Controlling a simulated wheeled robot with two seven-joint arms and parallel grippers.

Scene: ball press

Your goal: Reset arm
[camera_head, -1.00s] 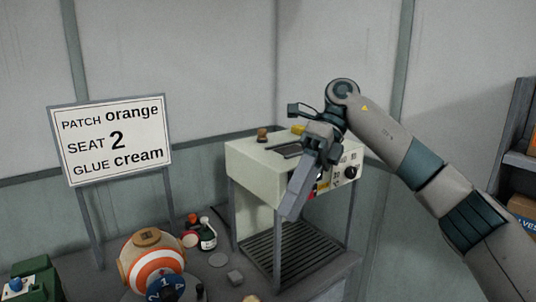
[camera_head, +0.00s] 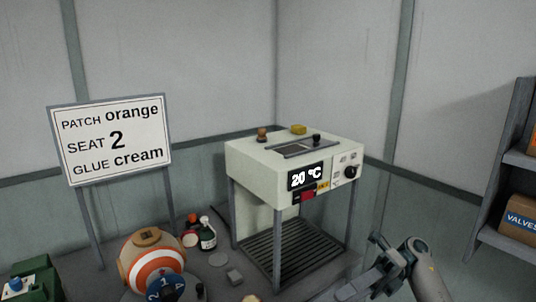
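My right gripper (camera_head: 350,291) is low at the bottom of the head view, in front of and to the right of the press. My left gripper is not in view. The press (camera_head: 262,163) is a cream box on grey legs above a slatted base. Its display (camera_head: 306,177) reads 20 °C. An orange-and-white striped ball (camera_head: 152,262) with a brown patch on top sits at the lower left, behind a numbered blue dial (camera_head: 166,290).
Small bottles (camera_head: 207,236) stand between ball and press. A green box (camera_head: 38,275) is at the lower left. A shelf (camera_head: 505,170) with a VALVES box (camera_head: 520,216) stands at the right.

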